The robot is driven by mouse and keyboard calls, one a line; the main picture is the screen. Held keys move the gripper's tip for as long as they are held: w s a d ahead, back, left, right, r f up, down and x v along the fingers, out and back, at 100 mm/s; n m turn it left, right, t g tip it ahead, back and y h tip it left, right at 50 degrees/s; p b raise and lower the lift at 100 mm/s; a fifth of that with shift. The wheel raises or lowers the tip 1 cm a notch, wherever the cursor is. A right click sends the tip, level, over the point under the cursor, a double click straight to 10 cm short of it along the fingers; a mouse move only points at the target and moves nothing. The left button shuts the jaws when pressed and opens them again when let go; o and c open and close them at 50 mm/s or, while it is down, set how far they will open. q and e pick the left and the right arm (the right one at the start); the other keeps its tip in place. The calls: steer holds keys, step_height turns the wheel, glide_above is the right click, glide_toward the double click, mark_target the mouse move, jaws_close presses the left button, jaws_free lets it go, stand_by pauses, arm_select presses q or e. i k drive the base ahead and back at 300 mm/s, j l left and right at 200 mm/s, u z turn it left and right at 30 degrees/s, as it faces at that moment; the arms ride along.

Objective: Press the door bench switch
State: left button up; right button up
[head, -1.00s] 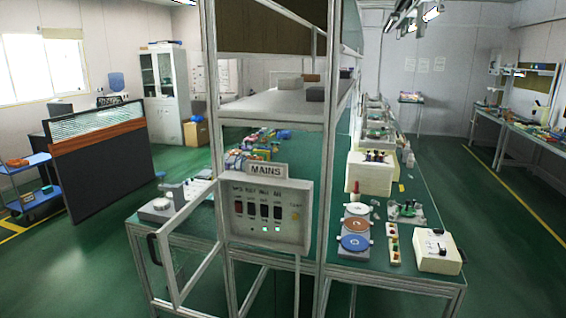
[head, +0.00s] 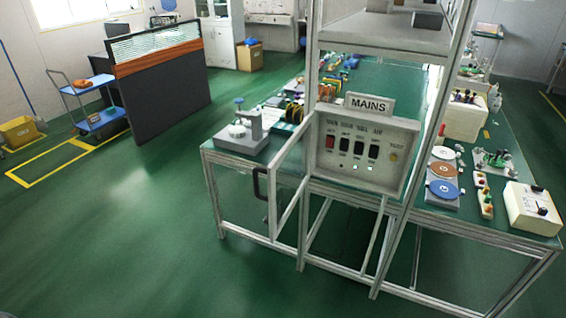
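The switch panel (head: 409,165), a pale box under a MAINS sign (head: 370,104), is fixed to the aluminium frame at the front of the bench. It carries a row of rocker switches: a red one (head: 330,142) at the left and black ones (head: 359,148) beside it. The labels above them are too small to read surely, so I cannot tell which is the door bench switch. A yellow button (head: 393,157) sits at the right, and small lit lamps show below. A framed clear door (head: 291,170) with a black handle (head: 260,184) stands swung open left of the panel. Neither gripper is in view.
The green bench (head: 480,222) holds lapping discs (head: 443,189) and a white control box (head: 533,208) at the right. A grey stand (head: 241,138) sits at its left corner. A dark partition (head: 165,95) and blue trolley (head: 103,118) stand at the left. The floor (head: 130,240) in front is clear.

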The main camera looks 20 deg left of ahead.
mark_target(344, 143)
steer(key=j+z, duration=0.2)
steer(key=j, duration=0.5)
steer(key=j+z, duration=0.15)
steer(key=j, duration=0.5)
steer(key=j+z, duration=0.2)
steer(key=j, duration=0.5)
steer(key=k+j+z, duration=0.2)
steer(key=j, duration=0.45)
steer(key=i+j, duration=0.05)
steer(key=i, duration=0.05)
